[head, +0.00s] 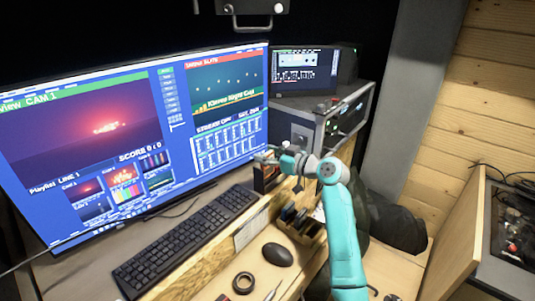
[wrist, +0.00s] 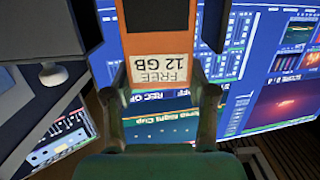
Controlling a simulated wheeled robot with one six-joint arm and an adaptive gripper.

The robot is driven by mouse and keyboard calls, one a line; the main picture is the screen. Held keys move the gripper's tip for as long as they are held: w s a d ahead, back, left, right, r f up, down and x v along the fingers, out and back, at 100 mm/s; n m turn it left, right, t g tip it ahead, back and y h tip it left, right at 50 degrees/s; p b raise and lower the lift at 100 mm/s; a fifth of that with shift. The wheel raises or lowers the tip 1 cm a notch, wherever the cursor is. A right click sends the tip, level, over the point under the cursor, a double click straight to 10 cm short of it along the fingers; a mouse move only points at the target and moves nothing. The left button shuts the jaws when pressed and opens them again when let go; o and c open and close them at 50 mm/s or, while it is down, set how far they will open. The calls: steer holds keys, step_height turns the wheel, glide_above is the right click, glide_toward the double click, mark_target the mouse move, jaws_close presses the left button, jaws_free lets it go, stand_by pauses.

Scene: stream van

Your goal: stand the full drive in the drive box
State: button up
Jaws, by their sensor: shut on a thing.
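My gripper (wrist: 160,45) is shut on an orange drive with a black panel and a white label (wrist: 160,70) reading "FREE 12 GB", upside down in the wrist view. The fingers press on its two sides. In the head view my gripper (head: 268,157) is in front of the right edge of the big monitor, above the desk. A dark, orange-edged shape (head: 267,178) shows just below it; I cannot tell if this is the held drive. A wooden box (head: 312,231) with several dark and blue upright drives, likely the drive box, stands lower right of the gripper.
A large monitor (head: 130,130) stands close behind my gripper. A rack unit (head: 345,115) with a small screen is at the right. A keyboard (head: 185,240), a mouse (head: 278,255) and a black tape roll (head: 243,283) lie on the desk.

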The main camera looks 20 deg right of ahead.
steer(key=shift+a+f, duration=0.1)
steer(key=shift+f, duration=1.45)
stand_by(0.6)
steer(key=shift+r, duration=0.15)
steer(key=shift+r, duration=1.85)
